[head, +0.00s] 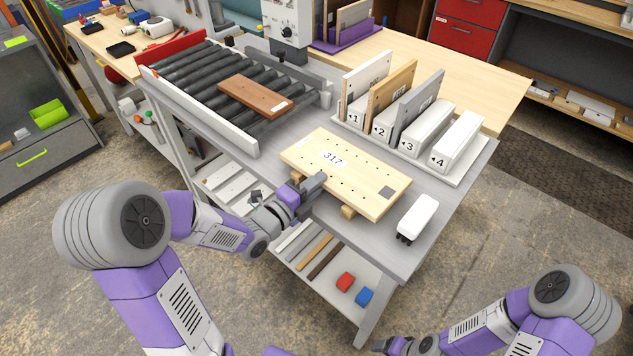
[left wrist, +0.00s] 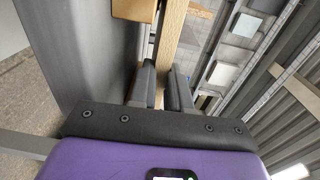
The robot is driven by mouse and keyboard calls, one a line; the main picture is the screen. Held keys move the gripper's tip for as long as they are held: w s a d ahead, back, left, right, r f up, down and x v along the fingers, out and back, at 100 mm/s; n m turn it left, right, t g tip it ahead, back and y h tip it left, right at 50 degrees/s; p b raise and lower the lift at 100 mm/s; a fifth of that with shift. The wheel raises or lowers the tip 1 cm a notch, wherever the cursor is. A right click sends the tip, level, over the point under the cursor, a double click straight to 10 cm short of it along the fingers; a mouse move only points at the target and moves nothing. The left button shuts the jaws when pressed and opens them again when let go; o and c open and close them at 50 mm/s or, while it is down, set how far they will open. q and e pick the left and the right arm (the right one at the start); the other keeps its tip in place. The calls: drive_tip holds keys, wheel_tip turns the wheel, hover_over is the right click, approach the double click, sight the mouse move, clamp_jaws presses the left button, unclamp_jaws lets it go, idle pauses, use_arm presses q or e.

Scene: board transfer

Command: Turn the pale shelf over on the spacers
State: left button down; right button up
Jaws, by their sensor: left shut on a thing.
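The pale shelf (head: 325,178) lies flat on wooden spacers above the grey bench, its face with the label 317, small dark holes and a grey square turned up. One spacer (head: 348,212) shows under its near edge and another (head: 297,176) near its left corner. My left gripper (head: 316,184) is shut on the shelf's near edge, left of the middle. In the left wrist view the shelf's edge (left wrist: 172,38) runs between the two fingers (left wrist: 163,88), with a spacer (left wrist: 134,9) beside it. My right gripper (head: 381,345) is low at the bottom, apart from the bench; its fingers are unclear.
A rack (head: 455,178) with numbered slots 1 to 4 holds upright boards behind the shelf. A roller conveyor (head: 190,82) carries a brown board (head: 254,97) at left. A white block-like tool (head: 418,218) stands close to the shelf's right end.

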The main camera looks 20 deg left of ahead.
use_arm(q)
drive_tip(key=shift+f, duration=0.2)
idle(0.4)
drive_tip(key=c, duration=1.1)
unclamp_jaws()
drive_tip(key=shift+o, duration=0.5)
drive_tip(key=shift+o, duration=0.2)
drive_tip(key=shift+f, duration=0.1)
drive_tip(key=shift+s, duration=0.1)
drive_tip(key=shift+v, duration=1.5)
